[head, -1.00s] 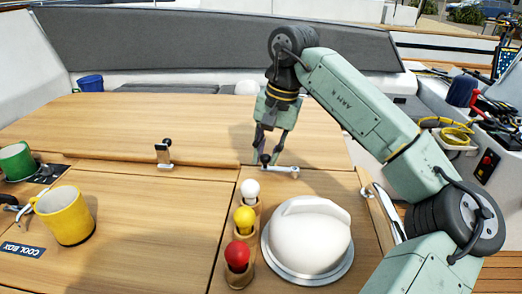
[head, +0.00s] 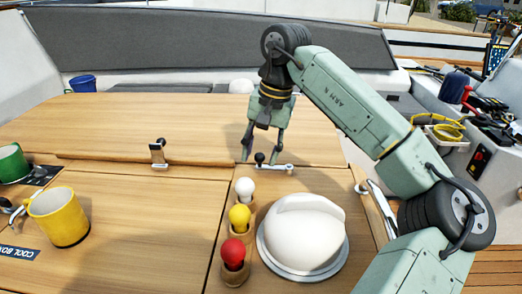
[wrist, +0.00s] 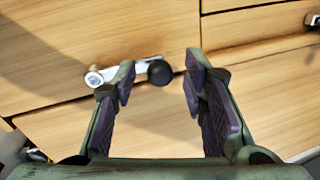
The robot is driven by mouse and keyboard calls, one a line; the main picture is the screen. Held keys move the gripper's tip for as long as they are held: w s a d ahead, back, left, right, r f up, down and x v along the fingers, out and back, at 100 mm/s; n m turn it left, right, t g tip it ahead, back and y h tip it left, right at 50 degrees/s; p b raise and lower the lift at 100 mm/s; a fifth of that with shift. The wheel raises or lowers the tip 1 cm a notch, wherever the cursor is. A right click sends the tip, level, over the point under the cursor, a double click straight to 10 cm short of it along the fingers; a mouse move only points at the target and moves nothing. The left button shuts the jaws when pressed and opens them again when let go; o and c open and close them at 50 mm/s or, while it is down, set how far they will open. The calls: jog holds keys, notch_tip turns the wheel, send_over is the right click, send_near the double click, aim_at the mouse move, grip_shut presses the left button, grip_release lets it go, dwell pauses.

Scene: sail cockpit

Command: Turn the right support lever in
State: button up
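The right support lever (head: 275,166) is a short silver arm with a black ball knob, at the seam of the wooden table in the head view. Its arm points left from its pivot, roughly along the seam. In the wrist view the lever (wrist: 125,75) lies across the table edge, its black knob just ahead of the gap between my fingertips. My gripper (head: 259,160) points down over the lever, open, with one finger on each side of the knob. In the wrist view my gripper (wrist: 158,88) holds nothing. I cannot tell whether a finger touches the lever.
A second lever (head: 158,153) stands further left on the seam. White, yellow (head: 239,217) and red (head: 233,253) balls sit in a wooden holder beside a white dome (head: 303,235). A yellow mug (head: 59,216) stands at left. The table leaf behind the seam is mostly clear.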

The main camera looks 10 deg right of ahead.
notch_tip(320, 180, up, 12)
jog(key=s+d, duration=0.1)
jog(key=d, duration=0.1)
dwell(0.4)
jog(key=shift+f, duration=0.15)
